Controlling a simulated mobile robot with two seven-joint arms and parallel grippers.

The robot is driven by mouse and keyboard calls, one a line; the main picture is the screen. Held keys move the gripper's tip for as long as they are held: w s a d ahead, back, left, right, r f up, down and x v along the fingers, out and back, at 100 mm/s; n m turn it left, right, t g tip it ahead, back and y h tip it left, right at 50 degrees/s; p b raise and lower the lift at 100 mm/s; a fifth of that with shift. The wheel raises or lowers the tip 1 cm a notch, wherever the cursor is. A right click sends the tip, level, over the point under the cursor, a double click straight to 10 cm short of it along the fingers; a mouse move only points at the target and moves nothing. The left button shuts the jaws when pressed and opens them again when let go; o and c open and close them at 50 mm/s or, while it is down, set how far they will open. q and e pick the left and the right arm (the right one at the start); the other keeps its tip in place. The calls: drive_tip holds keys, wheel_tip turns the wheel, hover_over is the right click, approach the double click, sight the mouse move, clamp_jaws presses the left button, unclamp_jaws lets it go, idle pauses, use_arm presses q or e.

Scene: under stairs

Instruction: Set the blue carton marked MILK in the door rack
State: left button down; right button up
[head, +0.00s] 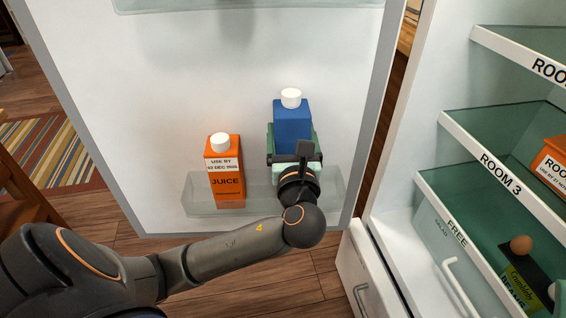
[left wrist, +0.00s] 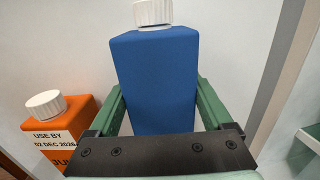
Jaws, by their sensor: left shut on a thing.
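The blue carton (head: 292,114) with a white cap stands upright at the right part of the open fridge door's clear rack (head: 333,190). It fills the middle of the left wrist view (left wrist: 155,75). My left gripper (head: 293,140) is shut on it, with a green finger on each side. The sides I see are plain blue; no MILK marking shows. The gripper hides the carton's lower part, so I cannot tell whether its base touches the rack floor. My right gripper is not in view.
An orange JUICE carton (head: 226,171) stands in the rack left of the blue one, with a gap between them. The fridge shelves (head: 498,160) at right hold another orange carton (head: 551,160), an egg (head: 521,245) and a green package (head: 520,288). A drawer handle (head: 462,290) projects below.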

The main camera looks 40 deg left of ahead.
use_arm(q)
wheel_tip(320, 180, down, 8)
drive_tip(key=b, duration=0.3)
drive_tip(key=shift+r+b, duration=0.2)
drive_tip(key=shift+b, duration=0.15)
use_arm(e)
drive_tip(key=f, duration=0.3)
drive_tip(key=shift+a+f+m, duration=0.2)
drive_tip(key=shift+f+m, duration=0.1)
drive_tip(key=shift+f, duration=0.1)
use_arm(q)
unclamp_jaws()
drive_tip(key=shift+f, duration=0.2)
drive_tip(key=shift+r, duration=0.15)
